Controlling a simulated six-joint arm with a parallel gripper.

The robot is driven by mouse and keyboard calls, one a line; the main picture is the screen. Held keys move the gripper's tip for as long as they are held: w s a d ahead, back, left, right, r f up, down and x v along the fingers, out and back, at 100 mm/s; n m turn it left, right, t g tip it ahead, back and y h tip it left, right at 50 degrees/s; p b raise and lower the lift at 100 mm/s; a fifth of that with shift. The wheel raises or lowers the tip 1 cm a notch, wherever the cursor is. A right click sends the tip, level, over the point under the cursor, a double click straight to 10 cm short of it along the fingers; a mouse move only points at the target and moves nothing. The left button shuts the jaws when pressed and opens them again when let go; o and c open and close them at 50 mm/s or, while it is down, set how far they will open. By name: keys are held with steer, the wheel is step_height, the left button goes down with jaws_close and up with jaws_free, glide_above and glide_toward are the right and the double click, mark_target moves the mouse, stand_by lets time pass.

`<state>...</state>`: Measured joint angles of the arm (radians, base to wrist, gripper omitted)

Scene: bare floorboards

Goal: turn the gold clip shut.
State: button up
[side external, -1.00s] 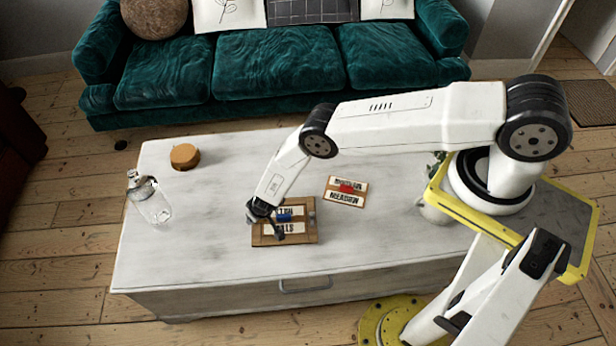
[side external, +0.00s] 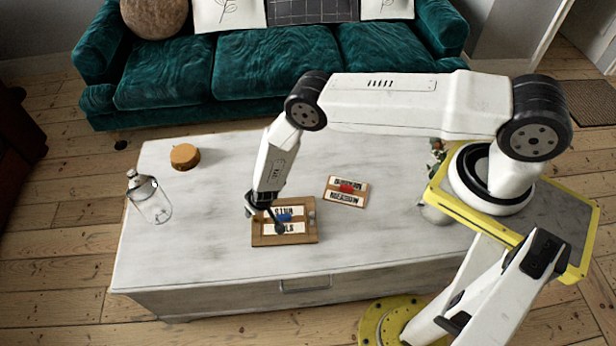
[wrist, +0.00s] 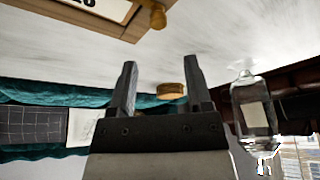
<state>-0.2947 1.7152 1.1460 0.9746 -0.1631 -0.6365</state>
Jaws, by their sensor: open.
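The gold clip (wrist: 157,17) is a small knob at the edge of a wooden frame (wrist: 113,22), near the top of the wrist view. In the side view it cannot be made out clearly; my gripper covers the left part of the frame (side external: 258,239). The frame lies flat on the table and holds lettered cards (side external: 292,228) with a blue piece (side external: 284,217) between them. My gripper (side external: 265,221) points down over the frame's left side. In the wrist view its two fingers (wrist: 160,64) are apart and empty, and the clip lies beyond their tips.
A red-marked card board (side external: 346,198) lies right of the frame. A round cork-coloured block (side external: 185,157) and a glass bottle (side external: 152,203) stand at the table's left. A plant in a pot (side external: 434,207) is at the right. The white table (side external: 200,255) is otherwise clear.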

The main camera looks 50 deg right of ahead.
steer(key=shift+r, duration=1.8)
steer(key=s+d+r+y, duration=0.1)
steer(key=d+r, duration=0.1)
steer(key=r, duration=1.1)
steer(key=d+r, duration=0.2)
steer(key=r, duration=1)
steer(key=s+d+r+g, duration=0.1)
steer(key=s+d+r, duration=0.3)
steer(key=s+r, duration=0.3)
steer(key=s+d+r+g, duration=0.1)
steer(key=s+d+r, duration=0.3)
steer(key=s+r, duration=0.3)
steer(key=s, duration=0.5)
steer(key=shift+r+n+h, duration=0.3)
steer(key=shift+n, duration=0.1)
